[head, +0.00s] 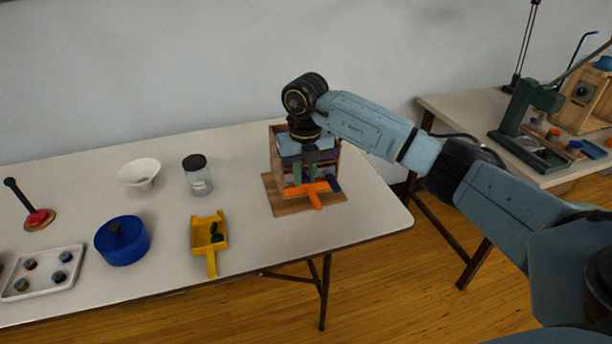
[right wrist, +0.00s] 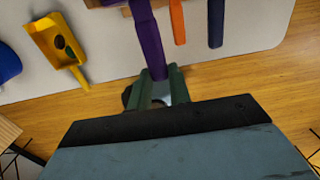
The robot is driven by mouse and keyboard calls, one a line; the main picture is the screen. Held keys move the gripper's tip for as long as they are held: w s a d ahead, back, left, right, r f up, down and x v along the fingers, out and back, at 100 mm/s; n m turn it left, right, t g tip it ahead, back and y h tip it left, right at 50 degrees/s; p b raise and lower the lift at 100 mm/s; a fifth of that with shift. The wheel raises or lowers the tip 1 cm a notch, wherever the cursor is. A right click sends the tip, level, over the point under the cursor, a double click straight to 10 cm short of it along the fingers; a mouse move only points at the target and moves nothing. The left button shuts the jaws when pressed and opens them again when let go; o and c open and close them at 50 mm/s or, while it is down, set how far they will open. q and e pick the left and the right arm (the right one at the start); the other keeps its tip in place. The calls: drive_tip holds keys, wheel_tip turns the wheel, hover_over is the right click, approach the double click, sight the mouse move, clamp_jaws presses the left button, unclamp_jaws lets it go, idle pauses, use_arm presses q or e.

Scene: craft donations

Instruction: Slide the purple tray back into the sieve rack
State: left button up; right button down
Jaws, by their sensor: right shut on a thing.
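The wooden sieve rack (head: 276,160) stands on its wooden base at the right end of the table, partly hidden behind my right gripper. My right gripper (head: 304,176) is in front of the rack, pointing down. In the right wrist view its green fingers (right wrist: 158,88) are shut on the end of the purple tray's handle (right wrist: 147,38). The rest of the purple tray is mostly hidden; a purple strip (head: 327,155) shows inside the rack in the head view. I cannot tell how far in it sits. My left gripper is not in view.
An orange handle (head: 315,198) and a blue handle (head: 333,183) stick out at the rack's front; both show beside the purple one in the right wrist view. A yellow scoop (head: 196,235), a lidded jar (head: 198,180) and a blue bowl (head: 128,252) stand to the left.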

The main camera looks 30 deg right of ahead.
drive_tip(key=shift+d+f, duration=0.15)
drive_tip(key=shift+d, duration=0.05)
drive_tip(key=shift+w+a+f, duration=0.1)
drive_tip(key=shift+a, duration=0.15)
idle(0.4)
drive_tip(key=c, duration=1.2)
unclamp_jaws()
